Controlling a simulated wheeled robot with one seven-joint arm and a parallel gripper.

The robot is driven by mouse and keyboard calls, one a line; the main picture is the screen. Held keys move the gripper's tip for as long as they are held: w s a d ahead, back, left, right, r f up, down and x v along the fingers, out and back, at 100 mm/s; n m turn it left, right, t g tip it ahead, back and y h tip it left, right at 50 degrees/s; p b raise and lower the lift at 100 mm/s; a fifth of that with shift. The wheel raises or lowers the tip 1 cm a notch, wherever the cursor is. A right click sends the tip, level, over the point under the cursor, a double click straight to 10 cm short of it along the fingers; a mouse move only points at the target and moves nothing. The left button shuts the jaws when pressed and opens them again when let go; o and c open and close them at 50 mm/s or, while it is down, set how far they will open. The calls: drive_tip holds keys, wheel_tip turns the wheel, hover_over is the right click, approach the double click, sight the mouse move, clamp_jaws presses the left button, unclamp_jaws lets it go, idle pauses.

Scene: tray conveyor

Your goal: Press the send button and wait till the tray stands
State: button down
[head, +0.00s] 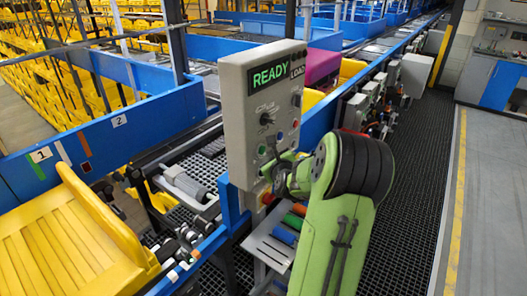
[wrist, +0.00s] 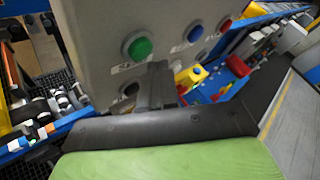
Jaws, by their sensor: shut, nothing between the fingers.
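A grey control box (head: 240,120) stands upright at the conveyor edge, its lit display reading "READY". A green button (wrist: 138,46) is on its face in the wrist view, and it also shows in the head view (head: 262,149). I cannot read its label. A blue button (wrist: 195,34) and a red button (wrist: 225,25) sit to its right, a black one (wrist: 131,89) below. My gripper (wrist: 160,75) is shut and empty, its dark fingertips in front of the box's lower face, below and right of the green button. I cannot tell whether they touch it. A yellow slatted tray (head: 60,240) is at lower left.
Blue side rails (head: 130,125) run along the conveyor behind the box. A magenta item (head: 322,65) shows behind the box. Small grey units (head: 365,105) line the rail to the right. A dark grated walkway (head: 410,170) and grey floor on the right are clear.

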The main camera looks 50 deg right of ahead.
drive_tip(key=shift+w, duration=0.35)
drive_tip(key=shift+w+a, duration=0.1)
drive_tip(key=shift+w, duration=0.4)
idle(0.7)
drive_tip(key=shift+s, duration=0.95)
